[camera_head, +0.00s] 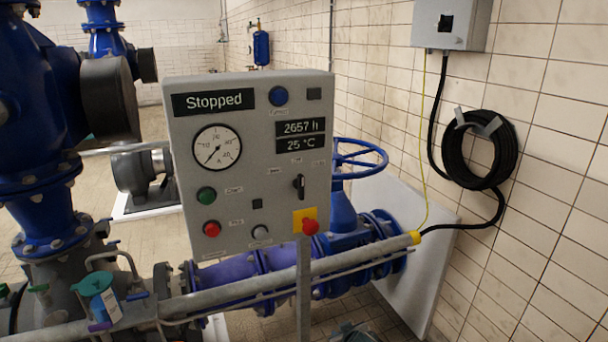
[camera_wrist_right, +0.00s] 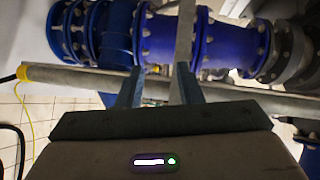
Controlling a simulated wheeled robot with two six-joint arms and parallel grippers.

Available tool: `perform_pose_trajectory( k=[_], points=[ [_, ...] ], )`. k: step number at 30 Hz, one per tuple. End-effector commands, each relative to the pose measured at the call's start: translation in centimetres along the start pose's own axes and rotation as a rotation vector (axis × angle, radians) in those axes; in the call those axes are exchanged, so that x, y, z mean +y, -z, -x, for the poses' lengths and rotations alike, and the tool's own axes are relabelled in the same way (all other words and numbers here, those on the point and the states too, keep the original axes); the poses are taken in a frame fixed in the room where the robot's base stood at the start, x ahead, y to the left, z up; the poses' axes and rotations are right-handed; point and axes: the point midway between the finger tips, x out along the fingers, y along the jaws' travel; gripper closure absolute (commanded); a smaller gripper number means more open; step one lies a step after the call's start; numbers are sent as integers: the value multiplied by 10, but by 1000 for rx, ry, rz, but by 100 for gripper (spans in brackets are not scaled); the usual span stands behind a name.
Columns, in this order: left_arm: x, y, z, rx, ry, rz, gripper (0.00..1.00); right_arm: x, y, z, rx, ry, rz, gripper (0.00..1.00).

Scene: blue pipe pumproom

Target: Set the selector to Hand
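The grey control panel (camera_head: 247,230) stands on a post in the middle of the head view. The selector (camera_head: 299,186), a small black knob, is on the panel's right side, above the red mushroom button (camera_head: 310,226) on its yellow plate. Its handle looks about upright; the small labels around it are too blurred to read. My right gripper (camera_wrist_right: 160,76) shows in the right wrist view with its two dark fingers apart and nothing between them. Blue pipe lies beyond the fingers. The selector is not visible in the wrist view. My left gripper is not in view.
The display (camera_head: 213,101) reads Stopped. A green button (camera_head: 206,195) and a red button (camera_head: 211,228) are at the panel's lower left. A blue handwheel (camera_head: 360,154) stands behind right.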

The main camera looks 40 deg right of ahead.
Motion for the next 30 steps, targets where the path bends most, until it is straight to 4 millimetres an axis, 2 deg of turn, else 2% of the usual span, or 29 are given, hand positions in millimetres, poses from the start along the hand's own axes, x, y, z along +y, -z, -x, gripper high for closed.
perform_pose_trajectory(
  k=[1,3,5,6,9,12,15,18,19,21,23,30],
  points=[
    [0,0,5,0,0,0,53,6,59,25,79,-4,-12,67],
    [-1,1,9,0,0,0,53,10,122,62,170,-8,-36,67],
    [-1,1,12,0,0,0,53,12,171,98,248,-6,-57,67],
    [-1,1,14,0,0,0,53,12,201,125,299,-3,-70,67],
    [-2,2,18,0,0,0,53,11,258,191,416,12,-102,67],
    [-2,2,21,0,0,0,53,8,296,250,511,33,-127,67],
    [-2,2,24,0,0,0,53,6,326,306,609,58,-150,67],
    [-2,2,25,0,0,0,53,4,343,346,678,81,-168,67],
    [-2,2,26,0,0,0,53,4,345,354,691,86,-173,67],
    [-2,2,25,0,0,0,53,3,349,366,711,95,-178,67],
    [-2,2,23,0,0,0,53,3,349,369,718,98,-182,67],
    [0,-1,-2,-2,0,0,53,2,352,358,722,94,-188,67]
  ],
)
